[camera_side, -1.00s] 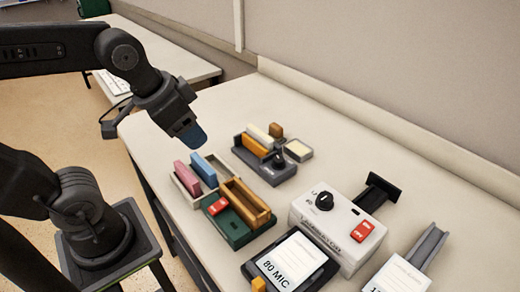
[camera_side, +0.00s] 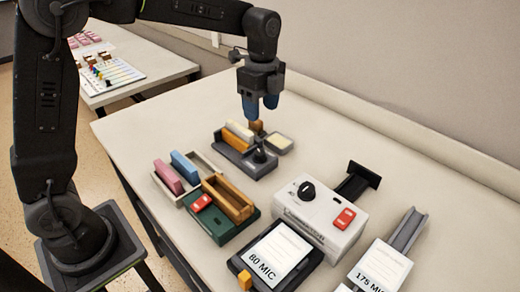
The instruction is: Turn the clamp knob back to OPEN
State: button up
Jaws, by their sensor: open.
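My gripper (camera_side: 261,106) points down with its two blue fingertips apart, above the back of a dark grey fixture. The fixture (camera_side: 236,153) holds a cream block (camera_side: 239,130) and an orange block (camera_side: 231,138). A black knob (camera_side: 260,157) stands on its front right corner, lower in the picture than my fingertips and apart from them. A second black knob (camera_side: 306,190) sits on top of a white machine (camera_side: 335,228). I cannot read OPEN at either knob. A small brown block (camera_side: 256,127) is just below the fingertips; I cannot tell the gap.
A pale pad (camera_side: 279,143) lies right of the fixture. A tray (camera_side: 184,193) with pink and blue blocks and a green base (camera_side: 228,232) with a wooden holder stand in front. Pouch packs (camera_side: 277,256) lie near the front. The table's right back is clear.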

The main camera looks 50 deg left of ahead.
aim_at(260, 152)
jog(key=f, duration=1.2)
jog(key=shift+s+f, duration=0.2)
jog(key=shift+f, duration=0.2)
jog(key=c, duration=0.9)
jog(key=n, duration=0.5)
jog(key=o, duration=0.9)
jog(key=shift+w, duration=0.1)
jog(key=shift+a, duration=0.1)
